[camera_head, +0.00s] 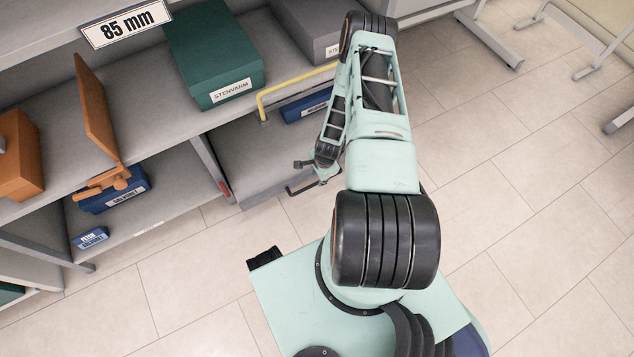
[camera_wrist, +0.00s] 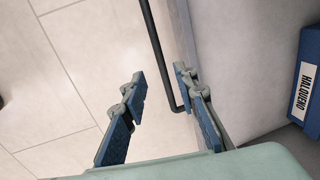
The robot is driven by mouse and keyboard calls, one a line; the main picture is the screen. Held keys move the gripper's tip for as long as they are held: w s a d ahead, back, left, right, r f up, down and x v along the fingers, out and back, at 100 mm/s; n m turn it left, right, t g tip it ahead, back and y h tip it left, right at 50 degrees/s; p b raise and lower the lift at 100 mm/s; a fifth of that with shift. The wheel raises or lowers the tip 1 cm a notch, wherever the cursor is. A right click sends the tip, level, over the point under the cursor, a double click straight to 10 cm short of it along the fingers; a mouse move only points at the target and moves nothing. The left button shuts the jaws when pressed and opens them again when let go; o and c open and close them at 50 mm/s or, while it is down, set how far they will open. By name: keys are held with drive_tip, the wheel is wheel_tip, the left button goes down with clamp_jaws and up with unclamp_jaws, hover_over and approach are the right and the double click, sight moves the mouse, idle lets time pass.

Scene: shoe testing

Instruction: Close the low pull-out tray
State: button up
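The low pull-out tray (camera_head: 255,160) is a flat grey surface at the bottom of the shelving in the head view. It fills the right side of the wrist view (camera_wrist: 235,65). I cannot tell exactly how far it stands out. Its thin dark bar handle (camera_head: 299,191) projects from the front edge; in the wrist view the handle (camera_wrist: 158,45) runs down from the top and bends toward the tray. My gripper (camera_head: 318,169) is at the tray front. In the wrist view my gripper (camera_wrist: 160,78) is open, with the bar showing between its fingertips. Contact is unclear.
A blue box (camera_wrist: 305,85) lies on the tray. A yellow bar (camera_head: 290,88) is on the shelf above, beside a green box (camera_head: 215,60). Orange items (camera_head: 97,110) and blue boxes (camera_head: 115,190) are at left. Tiled floor (camera_head: 520,180) is open at right.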

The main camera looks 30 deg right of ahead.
sight(316, 183)
drive_tip(key=f, duration=0.2)
drive_tip(key=w+f+b, duration=0.1)
drive_tip(key=f, duration=0.1)
drive_tip(key=f+b, duration=0.1)
drive_tip(key=f, duration=0.2)
drive_tip(key=shift+w+f, duration=0.1)
drive_tip(key=shift+w, duration=0.15)
drive_tip(key=shift+c, duration=0.5)
clamp_jaws()
